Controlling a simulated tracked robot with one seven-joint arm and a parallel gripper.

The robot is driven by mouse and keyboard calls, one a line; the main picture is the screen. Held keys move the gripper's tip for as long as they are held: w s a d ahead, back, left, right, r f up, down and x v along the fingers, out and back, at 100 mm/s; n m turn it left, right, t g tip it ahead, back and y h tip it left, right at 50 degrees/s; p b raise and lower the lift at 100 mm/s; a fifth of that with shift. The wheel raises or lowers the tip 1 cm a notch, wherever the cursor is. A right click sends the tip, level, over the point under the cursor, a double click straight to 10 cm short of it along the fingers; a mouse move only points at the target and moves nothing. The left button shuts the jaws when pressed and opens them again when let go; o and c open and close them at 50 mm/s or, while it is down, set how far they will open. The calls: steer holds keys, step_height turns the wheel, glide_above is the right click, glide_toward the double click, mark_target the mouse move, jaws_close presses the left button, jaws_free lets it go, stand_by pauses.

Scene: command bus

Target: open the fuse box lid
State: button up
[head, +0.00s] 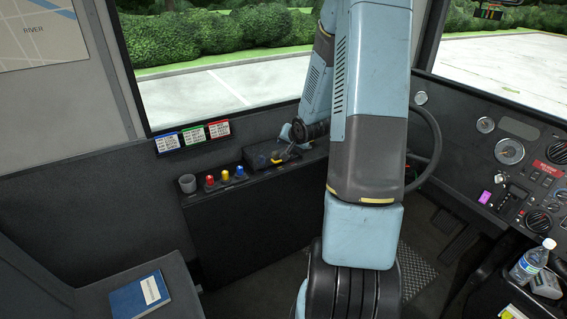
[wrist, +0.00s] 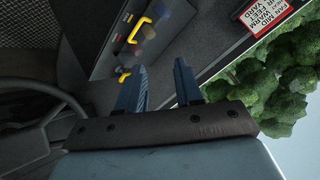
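The fuse box (head: 259,157) is a low dark box on the ledge under the window in the head view, with a yellow handle (head: 279,162) at its front. The wrist view shows a yellow handle (wrist: 140,29) at the top, with small coloured parts around it, and a smaller yellow piece (wrist: 124,76) by the left finger. Whether the lid is raised is unclear. My gripper (wrist: 162,66) is open, its two blue fingers apart with nothing seen between them. In the head view my gripper (head: 288,142) is over the right part of the box, partly hidden; contact cannot be told.
A grey cup (head: 187,184) and red (head: 210,182), yellow (head: 225,177) and blue (head: 240,172) small items stand left of the box. Label cards (head: 193,136) are on the wall behind. The steering wheel (head: 428,150) and dashboard (head: 510,165) are to the right.

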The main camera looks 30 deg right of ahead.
steer(key=d+f+m+t+y, duration=0.1)
steer(key=d+f+m+t, duration=0.15)
steer(key=f, duration=0.55)
steer(key=m+t, duration=0.4)
steer(key=m, duration=0.3)
glide_toward(274, 154)
steer(key=w+d+f, duration=0.2)
steer(key=w+f, duration=0.1)
steer(key=w, duration=0.2)
steer(key=shift+f, duration=0.25)
steer(key=shift+w+g, duration=0.1)
steer(key=shift+g, duration=0.15)
steer(key=c, duration=0.6)
jaws_close()
steer(key=shift+f, duration=0.1)
